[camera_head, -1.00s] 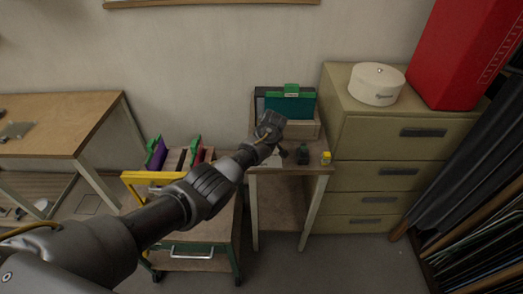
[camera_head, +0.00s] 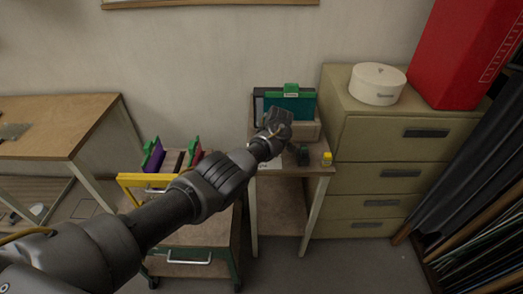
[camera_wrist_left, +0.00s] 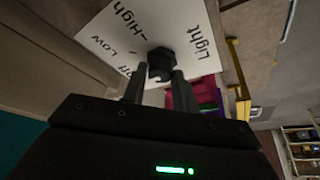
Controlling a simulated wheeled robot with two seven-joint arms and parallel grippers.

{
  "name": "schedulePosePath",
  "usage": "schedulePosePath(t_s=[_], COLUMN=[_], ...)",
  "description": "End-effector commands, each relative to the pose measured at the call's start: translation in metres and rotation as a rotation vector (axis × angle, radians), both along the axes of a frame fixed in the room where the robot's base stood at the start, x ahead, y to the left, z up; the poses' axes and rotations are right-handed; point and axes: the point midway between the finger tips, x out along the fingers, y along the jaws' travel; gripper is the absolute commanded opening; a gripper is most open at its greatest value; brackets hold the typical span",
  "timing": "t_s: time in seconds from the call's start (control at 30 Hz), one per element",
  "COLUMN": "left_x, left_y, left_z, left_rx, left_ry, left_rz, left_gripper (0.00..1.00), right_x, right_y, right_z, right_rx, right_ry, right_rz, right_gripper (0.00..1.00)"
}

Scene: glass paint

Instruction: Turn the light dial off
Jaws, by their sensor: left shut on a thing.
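The light dial (camera_wrist_left: 161,62) is a dark faceted knob on a white panel (camera_wrist_left: 118,38) printed "Light", "High", "Low" and "Off". My left gripper (camera_wrist_left: 157,82) is shut on the dial, with one finger on each side of it. Which mark the dial points to is not clear. In the head view my left gripper's wrist (camera_head: 276,127) is over the small wooden table and hides the dial. A bit of the white panel (camera_head: 271,162) shows below it. My right gripper is not in view.
On the small table (camera_head: 281,193) stand a dark bottle (camera_head: 303,156), a yellow-topped jar (camera_head: 327,158) and a rack with a green-tabbed panel (camera_head: 290,104). A drawer cabinet (camera_head: 375,154) is close on the right. A yellow-railed cart (camera_head: 190,232) stands on the left.

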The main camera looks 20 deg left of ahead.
Motion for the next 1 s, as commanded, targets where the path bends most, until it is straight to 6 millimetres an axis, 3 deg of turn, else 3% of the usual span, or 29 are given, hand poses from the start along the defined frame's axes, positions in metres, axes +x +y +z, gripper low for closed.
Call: schedulePosePath(t_s=[0.07,0.1,0.27,0.63,1.0], left_x=[0.000,0.000,0.000,-0.001,-0.013], left_y=[0.000,0.000,0.000,-0.002,-0.024], left_z=[0.000,0.000,0.000,0.007,0.070], left_rx=[0.000,0.000,0.000,0.001,0.000], left_ry=[0.000,0.000,0.000,0.000,-0.004], left_rz=[0.001,0.001,0.000,-0.001,-0.002], left_gripper=[0.06,0.30,0.50,0.50,0.50], right_x=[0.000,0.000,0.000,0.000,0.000], right_y=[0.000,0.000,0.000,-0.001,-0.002], right_z=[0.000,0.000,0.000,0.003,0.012], right_rx=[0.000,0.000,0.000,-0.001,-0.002], right_ry=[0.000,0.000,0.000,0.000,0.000], right_rz=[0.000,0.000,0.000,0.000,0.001], right_gripper=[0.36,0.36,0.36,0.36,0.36])
